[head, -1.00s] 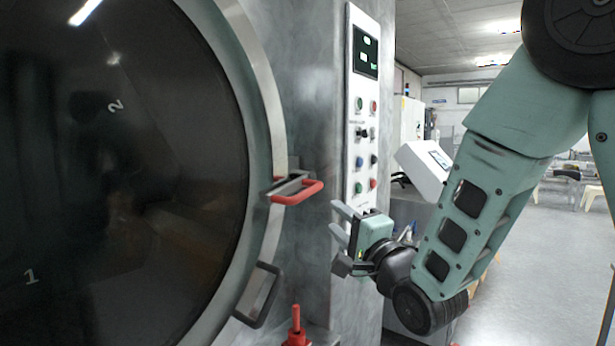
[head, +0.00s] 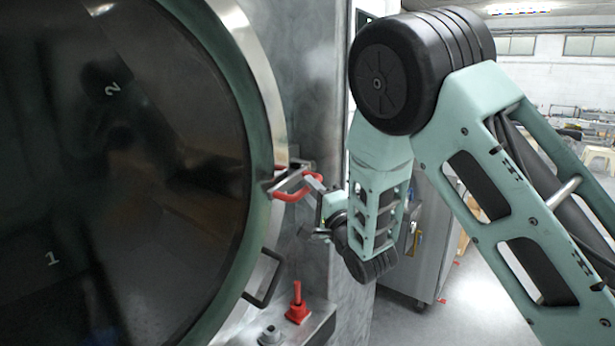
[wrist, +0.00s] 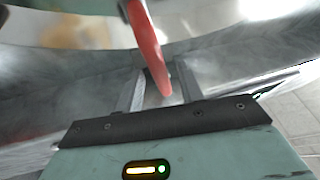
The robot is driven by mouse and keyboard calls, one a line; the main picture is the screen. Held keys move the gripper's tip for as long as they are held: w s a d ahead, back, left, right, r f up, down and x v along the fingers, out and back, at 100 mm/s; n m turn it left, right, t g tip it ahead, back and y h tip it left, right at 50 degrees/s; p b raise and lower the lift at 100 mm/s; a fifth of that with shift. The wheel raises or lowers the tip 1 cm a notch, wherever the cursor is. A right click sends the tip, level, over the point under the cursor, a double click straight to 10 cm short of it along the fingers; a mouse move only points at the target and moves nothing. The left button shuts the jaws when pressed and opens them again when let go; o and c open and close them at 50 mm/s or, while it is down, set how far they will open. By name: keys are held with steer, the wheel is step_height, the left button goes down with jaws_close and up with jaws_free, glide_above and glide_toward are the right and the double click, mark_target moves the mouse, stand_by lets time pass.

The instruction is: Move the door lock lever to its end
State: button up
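The door lock lever (head: 291,192) is a red loop handle on a metal bracket at the right rim of the round door. My gripper (head: 317,206) is just right of it and slightly below, with its fingers pointing toward the door. In the wrist view, my gripper (wrist: 160,90) has its two fingers apart. The red lever (wrist: 148,48) runs down from the top edge into the space between them. I cannot tell whether either finger touches it. My arm hides the control panel in the head view.
The large dark round door (head: 120,170) fills the left. A dark door handle (head: 264,278) sits on its rim below the lever. A red knob (head: 298,305) stands on a metal ledge at the bottom. Open floor (head: 480,310) lies to the right.

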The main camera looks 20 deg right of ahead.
steer(key=shift+p+x, duration=0.3)
steer(key=shift+x, duration=0.7)
jaws_close()
steer(key=shift+f+b, duration=0.2)
steer(key=shift+b, duration=0.35)
